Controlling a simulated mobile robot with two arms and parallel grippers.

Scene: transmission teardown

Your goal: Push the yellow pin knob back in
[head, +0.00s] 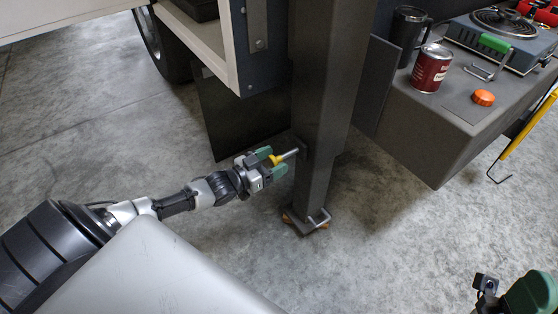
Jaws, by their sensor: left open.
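The yellow pin knob (275,160) sits at the side of the dark upright post (322,110), near the middle of the head view. A bare length of silver pin shows between the knob and the post. My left gripper (273,162) comes in from the left, its green-padded fingers apart on either side of the knob. I cannot tell whether the fingers touch it. Part of my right gripper (532,295) shows at the bottom right corner; its fingers are not clear.
A grey bench (440,130) at right holds a red can (430,68), an orange knob (484,97) and a hot plate (500,45). A cart (205,40) stands at upper left. The floor is clear around the post.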

